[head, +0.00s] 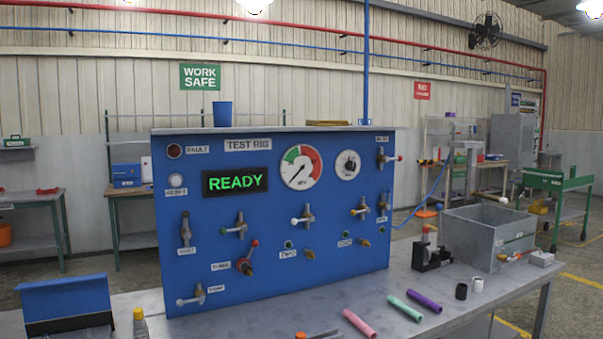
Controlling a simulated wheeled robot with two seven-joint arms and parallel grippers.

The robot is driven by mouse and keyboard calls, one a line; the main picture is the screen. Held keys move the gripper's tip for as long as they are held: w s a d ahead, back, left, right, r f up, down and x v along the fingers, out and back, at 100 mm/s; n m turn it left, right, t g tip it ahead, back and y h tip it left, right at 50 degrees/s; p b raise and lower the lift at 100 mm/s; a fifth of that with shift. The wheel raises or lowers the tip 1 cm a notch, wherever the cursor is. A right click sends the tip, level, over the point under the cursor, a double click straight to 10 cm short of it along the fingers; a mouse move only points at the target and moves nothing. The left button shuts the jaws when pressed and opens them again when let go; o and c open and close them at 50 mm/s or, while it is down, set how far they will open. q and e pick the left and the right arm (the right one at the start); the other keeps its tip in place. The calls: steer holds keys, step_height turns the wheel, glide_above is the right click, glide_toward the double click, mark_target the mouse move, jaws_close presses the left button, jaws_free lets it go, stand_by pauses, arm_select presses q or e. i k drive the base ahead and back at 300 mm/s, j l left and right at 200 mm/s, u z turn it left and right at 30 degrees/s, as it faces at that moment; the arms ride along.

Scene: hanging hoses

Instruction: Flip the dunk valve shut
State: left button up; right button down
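A blue test rig panel (275,260) stands on the grey bench and carries several small lever valves. The label at its lower left (216,288) is too small to read surely as dunk or another word. The valve beside that label (198,295) has a pale-tipped lever pointing left, roughly level. A grey metal tank (475,244) stands right of the panel. A small orange-and-brass fitting (512,257) sits low at its front; its lever position is unclear. I cannot tell which valve is the dunk valve. Neither gripper is in view.
The panel display (235,181) reads READY. Pink (359,323), green (405,308) and purple (424,301) hose pieces lie on the bench front. A black fixture (431,255) stands between panel and tank. A blue bin (68,304) and a yellow-capped bottle (140,324) are at front left.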

mark_target(389, 190)
steer(key=i+j+z, duration=0.15)
steer(key=i+z, duration=0.15)
steer(key=i+j+z, duration=0.35)
steer(key=l+u, duration=0.2)
steer(key=u, duration=0.3)
steer(key=i+l+u, duration=0.1)
steer(key=l+u, duration=0.15)
steer(key=u, duration=0.2)
steer(key=l+u, duration=0.2)
steer(key=u, duration=0.3)
steer(key=l+u, duration=0.15)
steer(key=l, duration=0.3)
steer(key=k+l+u, duration=0.15)
steer(key=l, duration=0.35)
steer(key=l+u, duration=0.15)
steer(key=l, duration=0.3)
steer(key=k+l+u, duration=0.1)
steer(key=l, duration=0.35)
steer(key=k+l+u, duration=0.15)
steer(key=l, duration=0.3)
steer(key=k+l, duration=0.1)
steer(key=l, duration=0.25)
steer(key=k+l, duration=0.15)
steer(key=l, duration=0.15)
